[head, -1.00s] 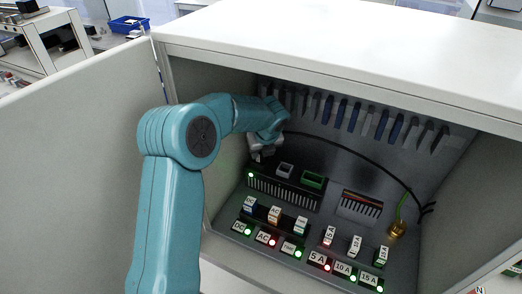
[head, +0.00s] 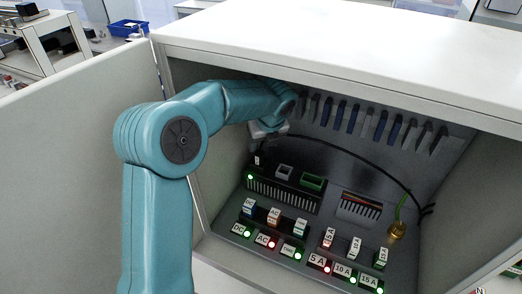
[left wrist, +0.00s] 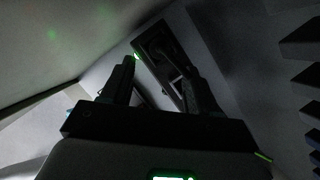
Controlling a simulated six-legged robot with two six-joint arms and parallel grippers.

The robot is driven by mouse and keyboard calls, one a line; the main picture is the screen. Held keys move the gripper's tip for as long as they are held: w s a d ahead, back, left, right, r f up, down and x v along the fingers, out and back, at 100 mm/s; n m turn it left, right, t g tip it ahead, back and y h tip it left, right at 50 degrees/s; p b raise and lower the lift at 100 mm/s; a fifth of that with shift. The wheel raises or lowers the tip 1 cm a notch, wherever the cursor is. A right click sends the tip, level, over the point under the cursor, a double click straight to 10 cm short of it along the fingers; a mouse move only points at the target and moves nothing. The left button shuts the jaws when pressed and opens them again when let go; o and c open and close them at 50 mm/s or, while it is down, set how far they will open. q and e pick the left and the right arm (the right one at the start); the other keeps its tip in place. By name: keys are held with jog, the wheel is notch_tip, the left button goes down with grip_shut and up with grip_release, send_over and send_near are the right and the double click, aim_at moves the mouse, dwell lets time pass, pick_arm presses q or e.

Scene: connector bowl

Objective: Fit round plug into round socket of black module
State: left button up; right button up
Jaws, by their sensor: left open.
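The black module (head: 282,192) lies along the back left of the cabinet floor, with a grey square socket and a green socket on top. At its left end stands a small dark upright piece (head: 257,161) with a white mark, possibly the round plug in the round socket; I cannot tell how deep it sits. My left gripper (head: 262,140) is open, just above that end. In the left wrist view its two fingers (left wrist: 155,65) are spread, with the module's dark end (left wrist: 158,40) beyond them. The round socket itself is not clearly visible.
A black cable (head: 360,157) arches from behind my gripper to the right wall. A brass fitting (head: 397,231) with a green wire stands at right. Several labelled blocks (head: 274,216) fill the front floor. Grey and blue fins (head: 355,118) line the back wall. The open door (head: 75,170) is at left.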

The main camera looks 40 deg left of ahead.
pick_arm(q)
jog(key=shift+v, duration=2.2)
